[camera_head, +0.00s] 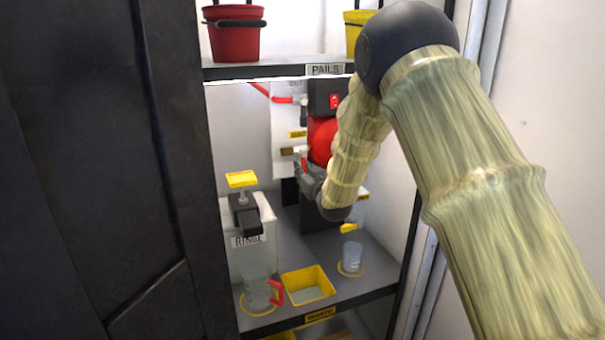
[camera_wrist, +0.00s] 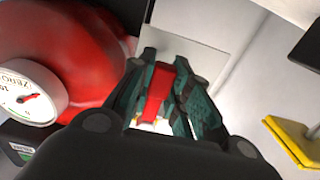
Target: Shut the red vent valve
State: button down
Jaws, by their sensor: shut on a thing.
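In the wrist view, my gripper (camera_wrist: 166,72) is closed around a red handle (camera_wrist: 159,88), which appears to be the red vent valve's handle. One finger lies along each side of it. The handle's far end and the valve body are mostly hidden by the fingers. A round red tank (camera_wrist: 85,50) stands just left of the fingers. In the head view, my gripper (camera_head: 303,172) reaches into the middle shelf at the tank's lower left.
A white gauge (camera_wrist: 30,95) sits on the tank. In the head view, another red lever (camera_head: 259,90) is at the upper left of the back panel. The shelf holds a rinse container (camera_head: 255,262), a yellow tray (camera_head: 308,284) and a clear cup (camera_head: 352,255). A red pail (camera_head: 233,42) stands above.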

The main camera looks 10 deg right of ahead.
jog(key=shift+f, duration=0.1)
jog(key=c, duration=1.3)
grip_release()
jog(key=v, duration=1.2)
